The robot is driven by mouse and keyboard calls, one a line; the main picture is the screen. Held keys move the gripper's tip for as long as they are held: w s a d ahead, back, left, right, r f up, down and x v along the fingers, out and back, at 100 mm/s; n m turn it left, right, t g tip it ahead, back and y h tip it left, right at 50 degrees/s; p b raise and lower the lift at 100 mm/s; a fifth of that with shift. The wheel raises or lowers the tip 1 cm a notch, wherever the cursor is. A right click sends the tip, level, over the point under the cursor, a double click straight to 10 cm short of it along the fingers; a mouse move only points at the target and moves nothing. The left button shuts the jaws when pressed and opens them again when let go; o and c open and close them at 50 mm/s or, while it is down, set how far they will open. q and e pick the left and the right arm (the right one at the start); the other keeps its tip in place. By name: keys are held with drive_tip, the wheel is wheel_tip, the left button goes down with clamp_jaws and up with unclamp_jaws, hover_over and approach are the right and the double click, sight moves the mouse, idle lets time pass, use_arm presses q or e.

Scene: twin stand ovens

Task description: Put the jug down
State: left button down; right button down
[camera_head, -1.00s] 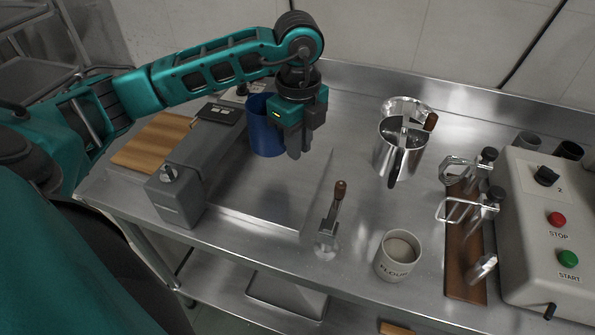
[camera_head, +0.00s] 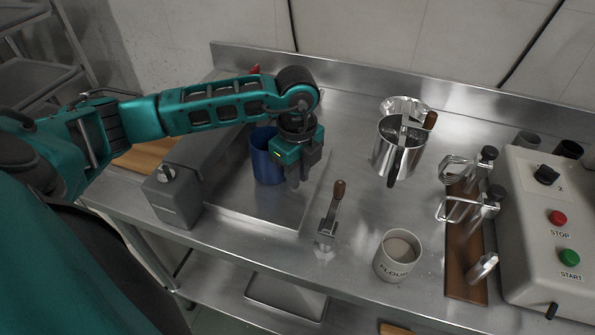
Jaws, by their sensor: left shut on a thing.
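The blue jug (camera_head: 264,160) is upright over the flat metal plate (camera_head: 262,216) of a grey bench device, left of centre. My left gripper (camera_head: 294,182) is at the jug's right side, pointing down and shut on it. The gripper hides the side of the jug that it holds. I cannot tell for sure whether the jug's bottom touches the plate. My right gripper is not in view.
The grey device's knob box (camera_head: 172,196) stands left of the plate. To the right are a metal pitcher (camera_head: 393,152), a wooden-handled tool (camera_head: 328,238), a flour cup (camera_head: 397,258), a tool rack (camera_head: 463,262) and a control box (camera_head: 540,225). Bare steel lies between plate and pitcher.

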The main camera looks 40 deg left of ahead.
use_arm(q)
drive_tip(key=c, duration=1.1)
unclamp_jaws()
drive_tip(key=shift+r+p, duration=0.25)
drive_tip(key=shift+p, duration=0.05)
wheel_tip(320, 180, up, 12)
drive_tip(key=shift+s, duration=0.2)
drive_tip(key=shift+d+f, duration=0.1)
drive_tip(key=shift+f, duration=0.05)
